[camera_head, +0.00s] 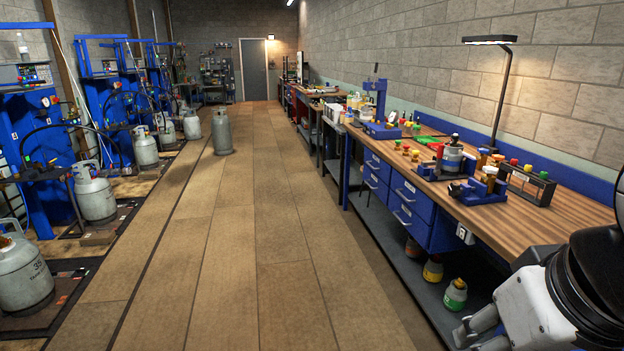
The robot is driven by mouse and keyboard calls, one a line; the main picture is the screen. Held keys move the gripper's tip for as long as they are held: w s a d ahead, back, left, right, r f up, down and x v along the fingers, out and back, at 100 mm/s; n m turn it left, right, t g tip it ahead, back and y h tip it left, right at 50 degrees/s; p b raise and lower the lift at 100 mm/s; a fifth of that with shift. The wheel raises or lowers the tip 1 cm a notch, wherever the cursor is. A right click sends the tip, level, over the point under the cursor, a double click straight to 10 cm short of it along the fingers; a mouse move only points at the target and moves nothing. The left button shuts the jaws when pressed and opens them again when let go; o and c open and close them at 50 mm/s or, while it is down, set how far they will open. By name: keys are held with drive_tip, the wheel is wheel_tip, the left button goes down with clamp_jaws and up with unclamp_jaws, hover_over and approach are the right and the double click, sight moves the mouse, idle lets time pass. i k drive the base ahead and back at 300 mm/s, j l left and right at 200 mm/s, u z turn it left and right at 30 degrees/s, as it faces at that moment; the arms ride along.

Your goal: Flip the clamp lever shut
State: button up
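A blue clamping fixture (478,190) stands on the wooden workbench at the right. Next to it is a grey cylindrical part (452,160) with a dark top and a red piece beside it. Which part is the clamp lever, and its position, are too small to tell. Blue scale stations with hoses stand along the left; one blue station (38,110) is near, with a grey gas cylinder (94,194) by it. My gripper (478,328) is at the lower right, below the bench top and apart from the fixture.
The workbench (540,222) runs along the right wall, with blue drawers (398,196) and a lower shelf holding small bottles (455,294). A desk lamp (490,41) rises over it. A lone cylinder (222,132) stands in the aisle. The wooden floor (230,270) ahead is otherwise clear.

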sight(437, 172)
drive_tip(key=i+j, duration=0.1)
drive_tip(key=i, duration=0.8)
drive_tip(key=i+j, duration=0.1)
drive_tip(key=i, duration=0.8)
drive_tip(key=i+j+z, duration=0.15)
drive_tip(key=i+z, duration=0.25)
drive_tip(key=i+j+z, duration=0.25)
drive_tip(key=i+z, duration=0.25)
drive_tip(key=z, duration=0.2)
drive_tip(key=i+j+z, duration=0.4)
drive_tip(key=i+j, duration=0.35)
